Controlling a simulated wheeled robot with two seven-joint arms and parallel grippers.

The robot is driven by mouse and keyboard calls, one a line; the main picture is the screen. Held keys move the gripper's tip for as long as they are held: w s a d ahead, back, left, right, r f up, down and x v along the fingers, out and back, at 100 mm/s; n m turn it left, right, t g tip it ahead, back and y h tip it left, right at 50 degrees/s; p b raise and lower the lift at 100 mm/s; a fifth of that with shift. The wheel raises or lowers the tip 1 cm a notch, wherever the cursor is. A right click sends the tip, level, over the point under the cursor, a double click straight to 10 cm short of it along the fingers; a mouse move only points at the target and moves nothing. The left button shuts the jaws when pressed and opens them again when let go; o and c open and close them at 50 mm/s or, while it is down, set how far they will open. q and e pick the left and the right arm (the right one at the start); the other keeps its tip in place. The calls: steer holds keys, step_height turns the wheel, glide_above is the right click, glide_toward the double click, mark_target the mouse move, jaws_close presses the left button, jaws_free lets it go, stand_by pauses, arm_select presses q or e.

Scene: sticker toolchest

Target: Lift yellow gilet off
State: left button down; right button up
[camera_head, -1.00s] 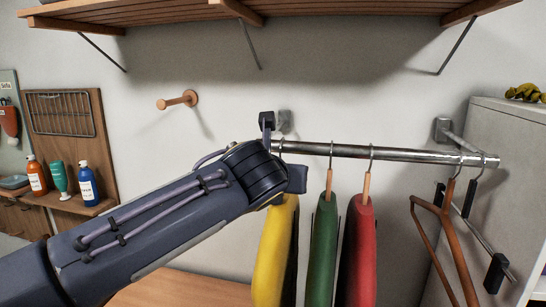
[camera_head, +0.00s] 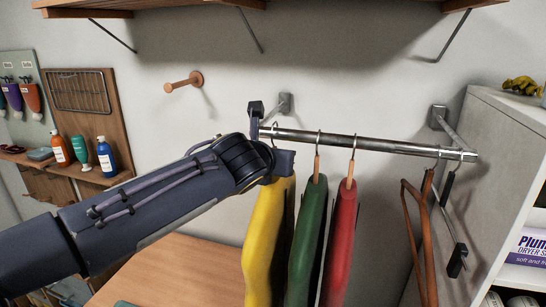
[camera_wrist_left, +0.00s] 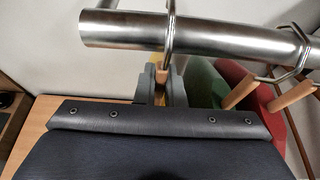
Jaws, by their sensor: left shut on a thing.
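The yellow gilet (camera_head: 268,230) hangs at the left end of the metal rail (camera_head: 390,147). Its hanger hook (camera_head: 274,131) is still around the rail. My left gripper (camera_head: 284,164) is just below the rail. In the left wrist view the left gripper (camera_wrist_left: 162,88) is shut on the wooden neck of this hanger (camera_wrist_left: 162,75), with the hook ring around the rail (camera_wrist_left: 220,37) above. The gilet's top is mostly hidden behind my wrist in both views. My right gripper is not in view.
A green gilet (camera_head: 307,240) and a red gilet (camera_head: 341,240) hang close to the right. An empty wooden hanger (camera_head: 427,240) hangs farther right, beside the grey cabinet (camera_head: 495,150). A wooden peg (camera_head: 184,82) is on the wall, left of the rail. A wooden surface (camera_head: 165,275) lies below.

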arm_select(q)
steer(key=shift+s+a+r+p, duration=0.1)
steer(key=shift+s+r+p, duration=0.15)
steer(key=shift+r+p, duration=0.45)
steer(key=shift+s+f, duration=0.1)
steer(key=shift+s, duration=0.15)
steer(key=shift+s+a+b, duration=0.25)
steer(key=shift+s+a, duration=0.2)
steer(key=shift+s, duration=0.9)
steer(key=shift+s+a+b, duration=0.2)
steer(key=shift+s+a, duration=0.3)
steer(key=shift+s, duration=0.8)
steer(key=shift+s+a+b, duration=0.25)
steer(key=shift+s+a, duration=0.2)
steer(key=shift+s, duration=0.9)
